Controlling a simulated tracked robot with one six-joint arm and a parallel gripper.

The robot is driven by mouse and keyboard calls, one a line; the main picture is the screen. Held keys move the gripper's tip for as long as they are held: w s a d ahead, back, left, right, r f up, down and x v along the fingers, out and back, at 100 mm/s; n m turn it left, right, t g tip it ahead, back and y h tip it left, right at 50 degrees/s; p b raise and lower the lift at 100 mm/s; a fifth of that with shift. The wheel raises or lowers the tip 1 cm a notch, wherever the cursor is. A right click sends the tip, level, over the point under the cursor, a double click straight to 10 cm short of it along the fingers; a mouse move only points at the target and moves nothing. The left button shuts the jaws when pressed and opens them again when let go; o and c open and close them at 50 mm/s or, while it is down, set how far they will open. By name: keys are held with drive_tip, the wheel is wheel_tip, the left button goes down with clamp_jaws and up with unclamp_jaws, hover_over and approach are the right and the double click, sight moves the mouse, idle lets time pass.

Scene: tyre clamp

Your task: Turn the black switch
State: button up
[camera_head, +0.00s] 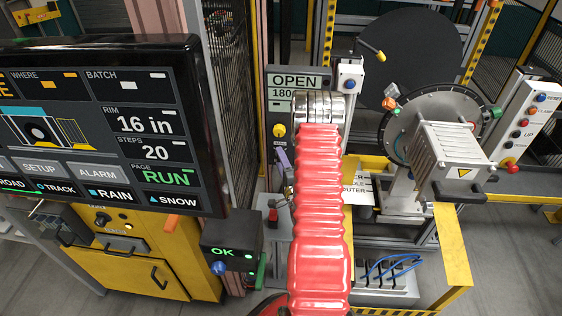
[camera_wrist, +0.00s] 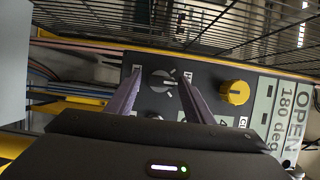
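The black switch (camera_wrist: 163,80) is a small dark knob with a light marking, set in a dark control panel (camera_wrist: 208,88). It shows in the wrist view between the fingertips of my gripper (camera_wrist: 158,71). The two purple fingers are apart, one on each side of the switch, with a visible gap around it. I cannot tell how far the tips are from the panel face. In the head view my gripper (camera_head: 283,163) is partly hidden by my red arm sleeve, and the switch cannot be made out there.
A yellow knob (camera_wrist: 235,92) sits right of the switch, beside a display (camera_wrist: 292,112) reading OPEN 180 deg. Another small knob (camera_wrist: 155,116) lies just below, partly hidden. A wire fence (camera_wrist: 220,25) runs above the panel. The large screen (camera_head: 100,125) stands left; the tyre machine (camera_head: 435,125) stands right.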

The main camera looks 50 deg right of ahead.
drive_tip(key=c, duration=0.9)
drive_tip(key=shift+n, duration=0.3)
drive_tip(key=n+g, duration=0.1)
drive_tip(key=n, duration=0.2)
drive_tip(key=n+g, duration=0.2)
drive_tip(key=n, duration=0.1)
drive_tip(key=shift+a+r+n+g, duration=0.1)
drive_tip(key=shift+r+n+g, duration=0.05)
drive_tip(key=shift+n+g, duration=0.15)
idle(0.4)
drive_tip(key=o, duration=1.1)
drive_tip(key=shift+c, duration=0.2)
